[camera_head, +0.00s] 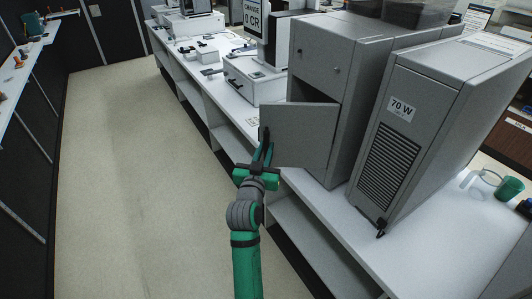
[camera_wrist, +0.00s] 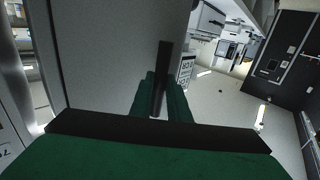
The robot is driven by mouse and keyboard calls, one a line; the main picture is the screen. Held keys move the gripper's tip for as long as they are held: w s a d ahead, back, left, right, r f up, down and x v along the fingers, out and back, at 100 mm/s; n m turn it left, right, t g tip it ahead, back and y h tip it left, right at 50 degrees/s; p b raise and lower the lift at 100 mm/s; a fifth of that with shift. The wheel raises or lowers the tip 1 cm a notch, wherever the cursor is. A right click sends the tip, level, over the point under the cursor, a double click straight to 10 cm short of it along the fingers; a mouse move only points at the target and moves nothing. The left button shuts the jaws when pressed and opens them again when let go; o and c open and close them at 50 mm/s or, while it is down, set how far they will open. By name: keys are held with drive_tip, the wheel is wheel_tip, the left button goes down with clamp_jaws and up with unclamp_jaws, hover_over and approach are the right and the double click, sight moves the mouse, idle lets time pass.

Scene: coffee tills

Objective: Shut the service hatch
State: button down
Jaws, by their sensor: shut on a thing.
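The service hatch (camera_head: 300,134) is a flat grey door standing open from the grey cabinet (camera_head: 322,80), swung out past the counter's front edge. Its dark opening shows behind the door's top edge. In the wrist view the hatch (camera_wrist: 105,50) fills the upper left, with a black bar handle (camera_wrist: 165,62) near its free edge. My green gripper (camera_head: 264,152) is at the free edge of the hatch, over the aisle. In the wrist view my gripper (camera_wrist: 160,100) is shut on the handle, with a green finger on each side.
A second grey cabinet marked 70 W (camera_head: 400,110) stands to the right on the white counter (camera_head: 440,225). A till (camera_head: 255,78) stands behind the hatch. A jug (camera_head: 480,178) and a green cup (camera_head: 510,188) are at far right. The aisle floor (camera_head: 130,170) at left is clear.

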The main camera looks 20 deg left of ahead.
drive_tip(key=w, duration=0.1)
drive_tip(key=w+a, duration=0.2)
drive_tip(key=shift+w, duration=0.3)
drive_tip(key=shift+d, duration=0.1)
drive_tip(key=shift+w+a, duration=0.2)
drive_tip(key=shift+w, duration=0.7)
drive_tip(key=shift+w+a, duration=0.2)
drive_tip(key=shift+w, duration=0.7)
drive_tip(key=shift+w+a, duration=0.2)
drive_tip(key=shift+w, duration=0.7)
drive_tip(key=shift+w+d, duration=0.15)
drive_tip(key=shift+w, duration=2.65)
